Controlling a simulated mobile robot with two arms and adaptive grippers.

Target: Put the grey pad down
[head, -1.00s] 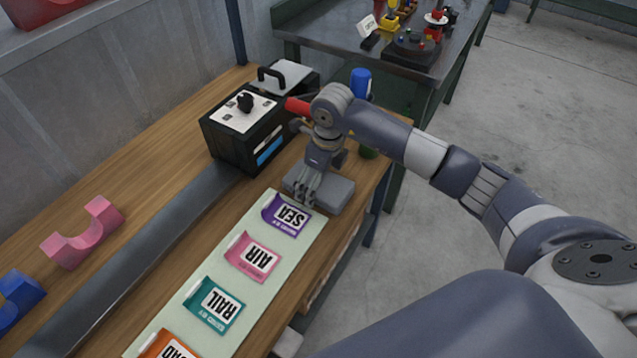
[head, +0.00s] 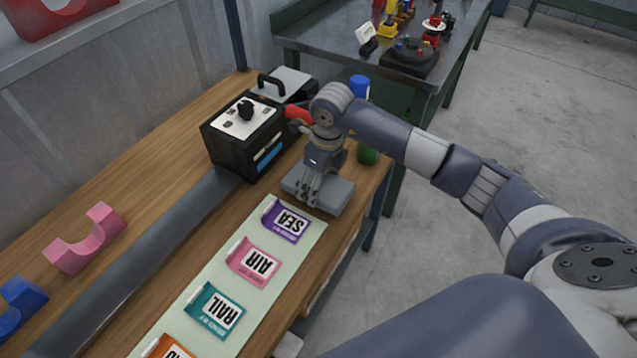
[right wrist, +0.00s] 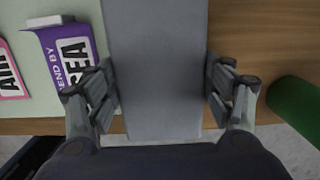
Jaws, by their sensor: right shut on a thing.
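The grey pad (head: 335,194) is a flat block at the right end of the wooden bench, beyond the purple SEA card. My right gripper (head: 312,188) comes down on it from above and is shut on it. In the right wrist view the pad (right wrist: 155,60) lies between the two fingers of the gripper (right wrist: 162,92). The pad looks at or just above the bench top; I cannot tell whether it touches. My left gripper is not in view.
A pale green mat (head: 252,289) holds several cards, with the purple SEA card (head: 287,222) closest to the pad. A black box with a knob (head: 243,135) stands behind. A green cylinder (head: 367,154) and a blue-topped item (head: 360,86) stand nearby. The bench's front edge is close.

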